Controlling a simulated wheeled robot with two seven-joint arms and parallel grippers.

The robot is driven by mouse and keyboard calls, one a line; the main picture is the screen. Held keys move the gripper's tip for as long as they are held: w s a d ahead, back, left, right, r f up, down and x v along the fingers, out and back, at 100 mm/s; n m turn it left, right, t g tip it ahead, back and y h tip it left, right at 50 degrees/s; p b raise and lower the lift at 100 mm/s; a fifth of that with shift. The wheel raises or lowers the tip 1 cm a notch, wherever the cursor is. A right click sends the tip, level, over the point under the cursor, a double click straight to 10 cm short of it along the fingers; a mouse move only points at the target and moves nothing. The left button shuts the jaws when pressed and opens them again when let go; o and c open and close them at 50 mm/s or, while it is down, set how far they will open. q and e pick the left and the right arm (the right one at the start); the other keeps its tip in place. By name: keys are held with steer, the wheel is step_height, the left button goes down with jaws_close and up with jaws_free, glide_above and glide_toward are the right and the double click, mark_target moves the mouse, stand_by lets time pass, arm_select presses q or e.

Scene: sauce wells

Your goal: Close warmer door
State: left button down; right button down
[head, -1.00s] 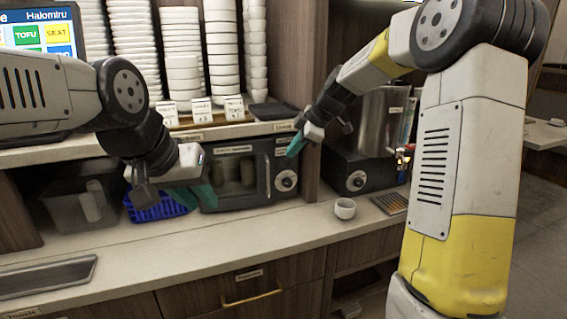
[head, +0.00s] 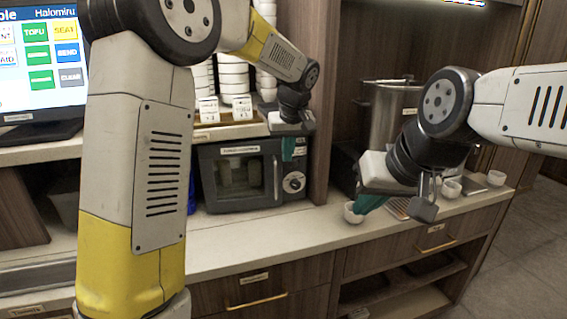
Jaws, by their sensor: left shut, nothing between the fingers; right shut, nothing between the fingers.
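The warmer is a black box-shaped oven (head: 208,182) on the counter below the shelf. Its door (head: 239,176), with a dark window and an upright handle (head: 277,179) at its right side, looks flush with the front; I see no gap. Two pale items show dimly behind the window. My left gripper (head: 288,150) is shut and empty, with teal fingertips pointing down before the warmer's upper right, near the control panel and dial (head: 293,183). I cannot tell whether it touches.
A steel pot (head: 385,115) stands at the back right. More white bowls (head: 496,178) sit on the counter at right. A screen (head: 40,65) is at upper left. My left arm hides much of the left counter. The counter front (head: 265,237) below the warmer is clear.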

mark_target(281, 170)
arm_select(q)
steer(key=w+a+f, duration=0.1)
steer(key=w+f, duration=0.6)
steer(key=f, duration=0.1)
steer(key=shift+w+a+f, duration=0.15)
steer(key=shift+a+f, duration=0.15)
steer(key=shift+f, duration=0.1)
steer(key=shift+w, duration=0.1)
steer(key=shift+w+a+n, duration=0.1)
steer(key=shift+w+n, duration=0.3)
steer(key=shift+w, duration=0.45)
steer(key=shift+s, duration=0.1)
